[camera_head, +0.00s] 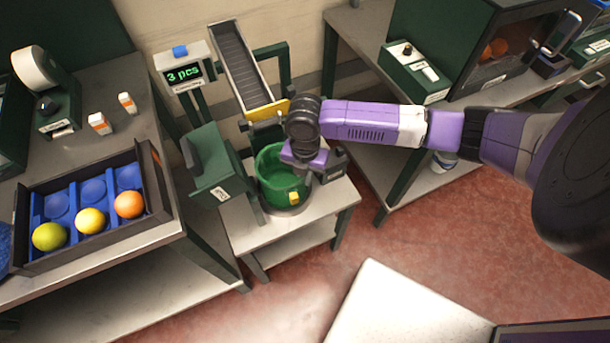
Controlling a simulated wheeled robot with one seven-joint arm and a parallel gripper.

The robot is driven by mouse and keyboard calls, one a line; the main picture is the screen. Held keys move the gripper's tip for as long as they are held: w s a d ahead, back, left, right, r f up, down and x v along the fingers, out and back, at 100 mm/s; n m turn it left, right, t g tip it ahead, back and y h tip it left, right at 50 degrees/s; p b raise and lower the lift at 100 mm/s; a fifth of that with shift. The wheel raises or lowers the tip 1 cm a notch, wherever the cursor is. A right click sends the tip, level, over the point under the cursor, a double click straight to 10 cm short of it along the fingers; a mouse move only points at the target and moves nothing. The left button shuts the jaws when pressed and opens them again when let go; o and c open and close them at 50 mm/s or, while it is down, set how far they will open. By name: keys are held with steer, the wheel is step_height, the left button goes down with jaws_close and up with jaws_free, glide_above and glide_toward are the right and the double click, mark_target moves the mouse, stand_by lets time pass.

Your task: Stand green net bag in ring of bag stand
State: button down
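The green net bag (274,186) stands upright on a small pale table, its opening facing up, with a small yellow tag on its lower right side. The bag stand (208,168) is a dark green frame beside the bag on its left. A grey round base or ring (288,211) shows at the bag's foot; whether the bag is fully inside it cannot be told. My gripper (305,160) is at the bag's upper right rim, close to or touching it. Its fingers are partly hidden, so its grip cannot be seen clearly.
A chute (243,68) with a yellow lip (267,111) slopes down behind the bag. A tray (98,248) with three fruits stands on the left bench. A control box (413,72) sits on the right bench.

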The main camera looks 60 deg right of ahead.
steer(key=c, duration=1.5)
jaws_free()
steer(key=shift+c, duration=0.2)
step_height(320, 180, up, 9)
steer(key=p, duration=0.7)
steer(key=shift+p, duration=0.35)
steer(key=shift+s, duration=0.1)
